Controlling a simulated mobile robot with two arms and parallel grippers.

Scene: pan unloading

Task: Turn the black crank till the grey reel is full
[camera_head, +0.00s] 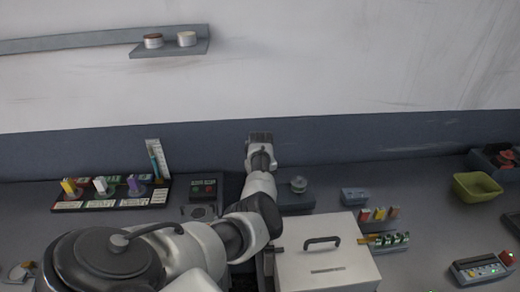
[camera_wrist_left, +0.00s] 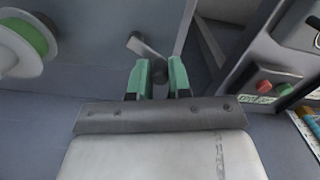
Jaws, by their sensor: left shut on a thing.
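My left gripper (camera_head: 260,140) reaches far over the counter by the back wall, and its fingers hide what they hold in the head view. In the left wrist view the green fingers (camera_wrist_left: 160,82) are closed around the dark round knob (camera_wrist_left: 158,68) of the crank. The grey crank arm (camera_wrist_left: 143,44) runs from the knob up and left. A pale reel (camera_wrist_left: 14,58) with green winding shows at the left edge of the left wrist view, partly cut off. I cannot tell how full it is. My right gripper is not in view.
A box with red and green buttons (camera_head: 203,188) stands left of my arm. A white box with a handle (camera_head: 328,268) stands right of it. A tray of coloured pieces (camera_head: 110,202) is at left and a green bowl (camera_head: 476,190) at right. A shelf (camera_head: 170,49) hangs above.

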